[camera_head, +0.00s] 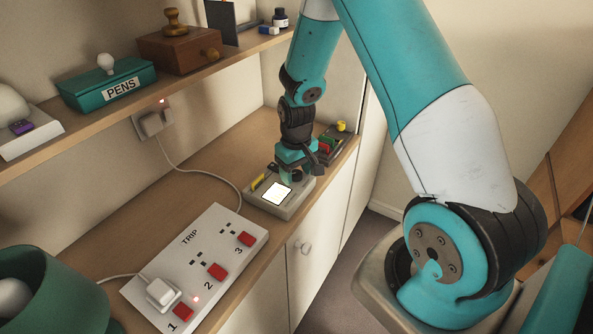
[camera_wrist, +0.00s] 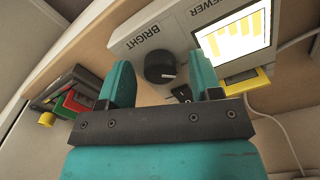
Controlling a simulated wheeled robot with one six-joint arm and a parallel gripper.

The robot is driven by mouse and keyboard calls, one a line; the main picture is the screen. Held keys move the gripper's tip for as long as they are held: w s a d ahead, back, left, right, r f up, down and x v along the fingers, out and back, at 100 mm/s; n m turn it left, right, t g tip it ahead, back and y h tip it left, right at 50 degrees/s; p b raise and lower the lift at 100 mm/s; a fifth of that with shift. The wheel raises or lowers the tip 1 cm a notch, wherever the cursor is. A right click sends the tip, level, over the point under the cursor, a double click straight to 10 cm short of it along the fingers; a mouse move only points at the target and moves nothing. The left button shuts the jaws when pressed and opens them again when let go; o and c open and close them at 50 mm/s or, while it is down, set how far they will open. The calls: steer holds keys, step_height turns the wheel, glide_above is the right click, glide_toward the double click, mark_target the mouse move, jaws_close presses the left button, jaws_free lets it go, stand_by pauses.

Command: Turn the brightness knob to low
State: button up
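The viewer (camera_head: 294,205) is a pale grey box with a bright lit screen, on the lower shelf in the head view. The wrist view shows its face (camera_wrist: 183,38), with the words BRIGHT and VIEWER and the screen (camera_wrist: 236,40). The brightness knob (camera_wrist: 157,66) is round and black, with a short pale mark on its right side. My gripper (camera_wrist: 161,70) is open, with one teal finger on each side of the knob and gaps between. In the head view my gripper (camera_head: 294,176) is over the viewer's far end and hides the knob.
A white power strip (camera_head: 205,250) with red switches and a plug lies nearer on the shelf. A dark holder with red, green and yellow pieces (camera_wrist: 75,100) stands beyond the viewer. The upper shelf holds a green PENS box (camera_head: 108,84) and a wooden box (camera_head: 180,48).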

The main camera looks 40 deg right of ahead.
mark_target(297, 173)
step_height(297, 173, up, 17)
steer(key=b, duration=0.2)
steer(key=shift+r, duration=0.2)
stand_by(0.7)
steer(key=s+a+r+n+y, duration=0.2)
steer(key=s+a+n, duration=0.1)
steer(key=s+a, duration=0.8)
steer(key=s+a+r+n+y, duration=0.2)
steer(key=s+a+r+n, duration=0.1)
steer(key=s+a, duration=0.8)
steer(key=shift+a+r+n, duration=0.2)
steer(key=shift+r+n, duration=0.1)
steer(key=shift+n, duration=0.4)
